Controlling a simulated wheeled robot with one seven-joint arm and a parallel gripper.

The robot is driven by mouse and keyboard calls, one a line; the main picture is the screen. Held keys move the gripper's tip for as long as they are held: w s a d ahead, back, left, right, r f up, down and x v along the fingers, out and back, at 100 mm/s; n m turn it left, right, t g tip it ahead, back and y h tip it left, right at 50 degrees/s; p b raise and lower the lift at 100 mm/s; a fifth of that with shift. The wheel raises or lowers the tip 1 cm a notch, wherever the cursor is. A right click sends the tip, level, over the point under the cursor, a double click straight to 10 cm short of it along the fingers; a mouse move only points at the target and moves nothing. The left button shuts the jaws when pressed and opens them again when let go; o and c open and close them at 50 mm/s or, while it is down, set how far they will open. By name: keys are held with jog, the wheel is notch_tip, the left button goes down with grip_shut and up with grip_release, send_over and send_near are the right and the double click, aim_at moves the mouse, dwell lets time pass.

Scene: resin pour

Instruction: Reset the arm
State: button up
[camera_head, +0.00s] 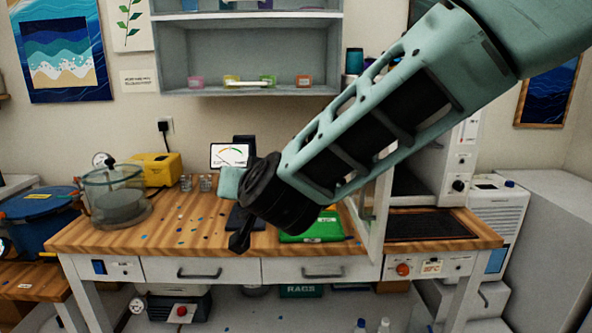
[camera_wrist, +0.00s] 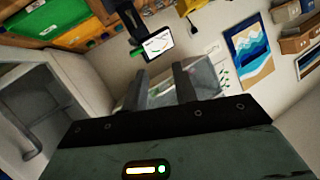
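My arm (camera_head: 375,125) reaches down from the upper right of the head view, with its dark wrist end (camera_head: 270,195) in front of the wooden workbench (camera_head: 165,238). The fingertips cannot be made out clearly in the head view. In the wrist view, my gripper (camera_wrist: 160,77) shows two dark fingers standing apart, with no held object visible between them. The wrist camera looks at a tilted scene of wall, bench and shelf. The arm hides part of the bench and the wall behind it.
A clear vacuum chamber (camera_head: 118,200), yellow pump (camera_head: 155,167), cups (camera_head: 205,183) and a gauge screen (camera_head: 229,155) stand on the bench. A green case (camera_head: 318,230) lies near an open glass door (camera_head: 372,210) at right. A wall shelf (camera_head: 250,60) hangs above.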

jog(key=s+d+f+n+g, duration=0.3)
jog(key=s+d+f+g, duration=0.1)
jog(key=s, duration=0.5)
jog(key=s+d+f+n+g, duration=0.2)
jog(key=s+d+f+g, duration=0.25)
jog(key=s, duration=0.35)
jog(key=s+d+f+g+h, duration=0.2)
jog(key=s+d, duration=0.4)
jog(key=d, duration=0.1)
jog(key=s+d+f+n+g+h, duration=0.1)
jog(key=s+d+g+h, duration=0.1)
jog(key=s+d, duration=0.5)
jog(key=shift+d+f+h, duration=0.35)
jog(key=shift+d+h, duration=0.25)
jog(key=shift+g, duration=0.25)
jog(key=shift+c, duration=0.3)
